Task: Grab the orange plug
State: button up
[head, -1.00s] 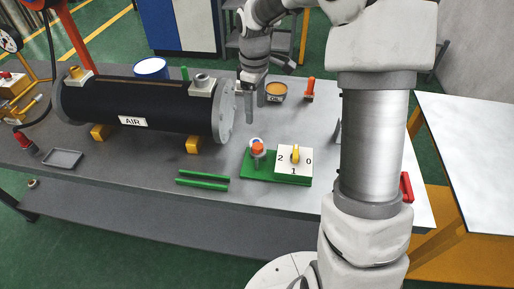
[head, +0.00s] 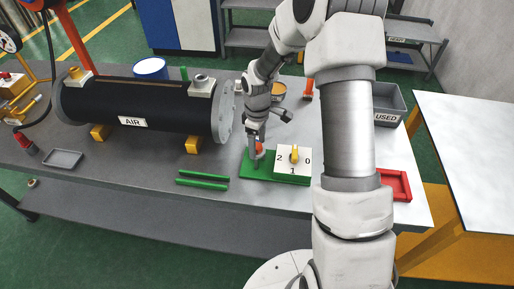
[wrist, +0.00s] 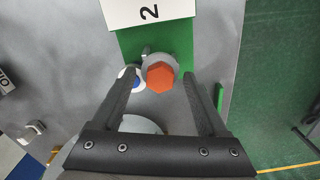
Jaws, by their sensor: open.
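The orange plug (wrist: 160,76) has a hexagonal top and sits on a grey round flange on the green base plate (wrist: 157,37). In the head view the plug (head: 260,149) is partly hidden behind my gripper. My gripper (head: 256,158) points down over it. In the wrist view my gripper (wrist: 163,78) is open, with the plug showing between the fingertips and a gap at each side. I cannot tell whether the tips are level with the plug or above it. A white and blue round part (wrist: 133,80) lies close by the left fingertip.
A white block with a yellow knob (head: 295,154) stands right beside the plug. A black AIR cylinder (head: 145,108) lies to the left, green bars (head: 203,181) in front. A red tray (head: 396,186) and grey USED bin (head: 388,106) are at the right.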

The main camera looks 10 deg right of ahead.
aim_at(258, 146)
jog(key=shift+c, duration=0.3)
grip_shut()
jog(key=shift+r, duration=0.1)
notch_tip(258, 146, up, 4)
jog(key=shift+d+r, duration=0.1)
jog(key=shift+d, duration=0.05)
jog(key=s+d+r, duration=0.6)
jog(key=s+d, duration=0.1)
jog(key=s, duration=0.2)
jog(key=shift+r+b, duration=0.25)
jog(key=shift+b, duration=0.2)
jog(key=shift+s, duration=0.1)
